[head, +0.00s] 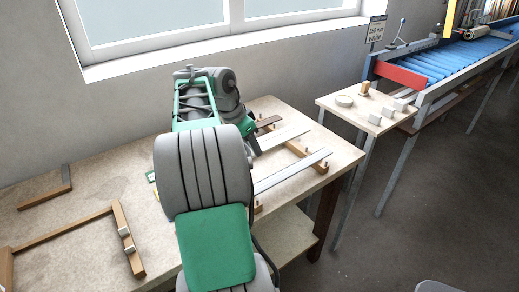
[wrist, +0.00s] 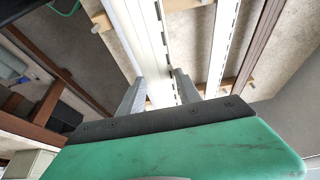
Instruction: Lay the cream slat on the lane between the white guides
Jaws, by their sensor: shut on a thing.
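My gripper (wrist: 160,76) is shut on a long pale strip, the cream slat (wrist: 138,28), in the wrist view. One finger is on each side of it, and the slat runs away from the fingers to the top edge. A second pale strip with dark slots (wrist: 222,42) lies apart to its right. In the head view two pale strips, (head: 282,139) and (head: 295,171), lie at the right end of the bench across wooden bars. I cannot tell which of them is the held slat or which are the white guides. My arm hides the gripper and the strips' left ends there.
Wooden bars with pegs (head: 306,155) support the strips on the workbench (head: 95,220). A wooden frame (head: 125,240) lies at the bench's left. A small side table (head: 350,112) holds several small blocks. A blue roller conveyor (head: 440,62) stands behind it. Brown strips (wrist: 262,45) flank the pale ones.

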